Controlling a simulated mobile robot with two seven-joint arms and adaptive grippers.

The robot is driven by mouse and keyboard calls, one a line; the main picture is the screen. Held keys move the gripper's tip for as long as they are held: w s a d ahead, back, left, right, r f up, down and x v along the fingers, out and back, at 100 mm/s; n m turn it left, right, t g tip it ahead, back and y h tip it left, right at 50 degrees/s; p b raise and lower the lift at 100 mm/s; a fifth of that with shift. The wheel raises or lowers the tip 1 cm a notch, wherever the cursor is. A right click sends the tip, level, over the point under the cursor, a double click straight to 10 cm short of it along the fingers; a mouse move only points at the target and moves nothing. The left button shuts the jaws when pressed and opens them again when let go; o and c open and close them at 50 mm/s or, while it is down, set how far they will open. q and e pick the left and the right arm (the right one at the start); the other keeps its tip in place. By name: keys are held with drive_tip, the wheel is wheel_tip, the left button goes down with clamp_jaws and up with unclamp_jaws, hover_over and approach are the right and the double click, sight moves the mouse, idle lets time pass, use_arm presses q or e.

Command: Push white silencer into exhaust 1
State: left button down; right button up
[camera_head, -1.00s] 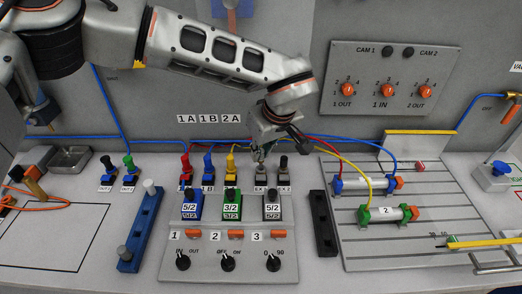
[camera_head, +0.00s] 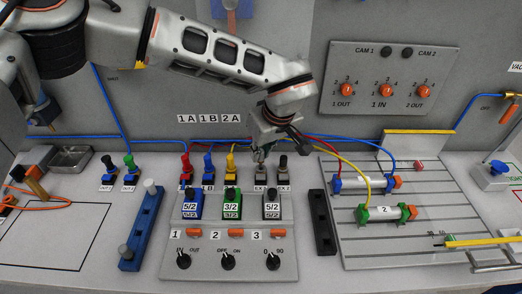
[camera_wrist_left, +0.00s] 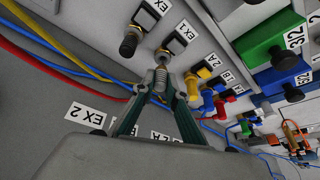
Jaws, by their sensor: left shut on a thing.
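My left gripper (camera_head: 262,155) is above the exhaust 1 port on the valve panel. In the left wrist view the gripper (camera_wrist_left: 160,86) is shut on the pale, ribbed white silencer (camera_wrist_left: 161,77), held between its fingertips. The silencer's far end lines up with the exhaust 1 port (camera_wrist_left: 164,53), labelled EX 1, and appears to meet it; how deep it sits I cannot tell. Exhaust 1 (camera_head: 260,178) also shows in the head view, partly under the fingers. My right gripper is not in view.
A dark silencer (camera_head: 283,162) stands upright in exhaust 2, close beside the gripper. Yellow, blue and red plugs stand to the left. Air tubes (camera_head: 330,148) run behind the gripper. A blue rack (camera_head: 141,230) and a black rack (camera_head: 322,222) flank the panel.

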sight(261, 170)
use_arm(q)
drive_tip(key=shift+f, duration=0.4)
idle(0.6)
drive_tip(key=shift+f, duration=0.4)
idle(0.8)
drive_tip(key=shift+f, duration=0.4)
idle(0.7)
drive_tip(key=c, duration=1.6)
unclamp_jaws()
drive_tip(key=shift+o, duration=0.2)
drive_tip(key=shift+r, duration=0.15)
